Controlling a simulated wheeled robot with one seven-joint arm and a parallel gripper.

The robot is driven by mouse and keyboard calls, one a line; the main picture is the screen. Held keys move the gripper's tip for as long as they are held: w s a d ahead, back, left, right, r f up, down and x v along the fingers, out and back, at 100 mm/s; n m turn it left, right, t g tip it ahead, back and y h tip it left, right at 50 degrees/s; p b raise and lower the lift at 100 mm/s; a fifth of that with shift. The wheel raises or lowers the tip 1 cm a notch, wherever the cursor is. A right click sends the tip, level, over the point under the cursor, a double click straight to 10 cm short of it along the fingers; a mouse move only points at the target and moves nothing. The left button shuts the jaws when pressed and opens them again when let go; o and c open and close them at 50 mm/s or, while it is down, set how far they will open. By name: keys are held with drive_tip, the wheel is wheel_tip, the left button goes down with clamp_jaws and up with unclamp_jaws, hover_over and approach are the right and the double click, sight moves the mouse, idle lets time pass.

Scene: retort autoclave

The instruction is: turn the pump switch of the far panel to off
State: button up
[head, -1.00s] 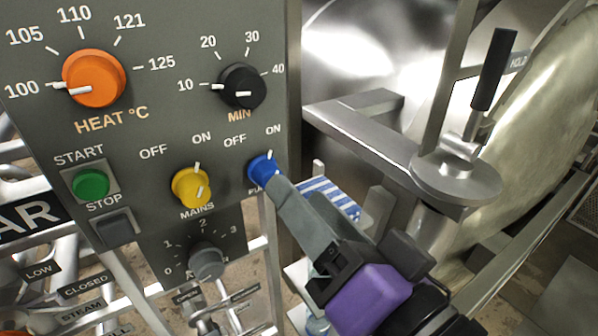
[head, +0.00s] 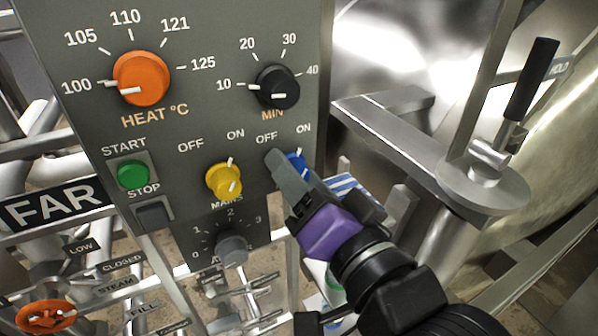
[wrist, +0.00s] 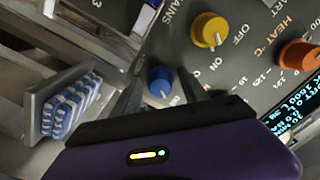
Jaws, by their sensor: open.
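The pump switch is a blue knob (head: 297,163) at the lower right of the grey panel (head: 200,80); its white mark shows towards ON. My gripper (head: 284,161) is at this knob, and one grey finger covers its left part and the label below. In the wrist view the blue knob (wrist: 160,81) shows between the two spread dark fingers of my gripper (wrist: 163,80). The gripper is open; I cannot tell whether a finger touches the knob. A FAR sign (head: 52,203) hangs left of the panel.
The yellow mains knob (head: 224,181) is close to the left of my gripper. A black timer knob (head: 278,88) and an orange heat knob (head: 141,79) sit above. A metal bracket with a black-handled lever (head: 531,80) stands right. A blue-striped item (wrist: 70,105) is beside the panel.

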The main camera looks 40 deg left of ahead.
clamp_jaws()
drive_tip(key=shift+n+b, duration=0.3)
drive_tip(key=n+b, duration=0.2)
drive_tip(key=shift+f+n, duration=0.15)
drive_tip(key=shift+n, duration=0.15)
drive_tip(key=n+b, duration=0.1)
drive_tip(key=n, duration=0.1)
drive_tip(key=shift+n+b, duration=0.4)
drive_tip(key=n+b, duration=0.4)
drive_tip(key=n, duration=0.1)
drive_tip(key=shift+w+n, duration=0.1)
drive_tip(key=shift+n, duration=0.3)
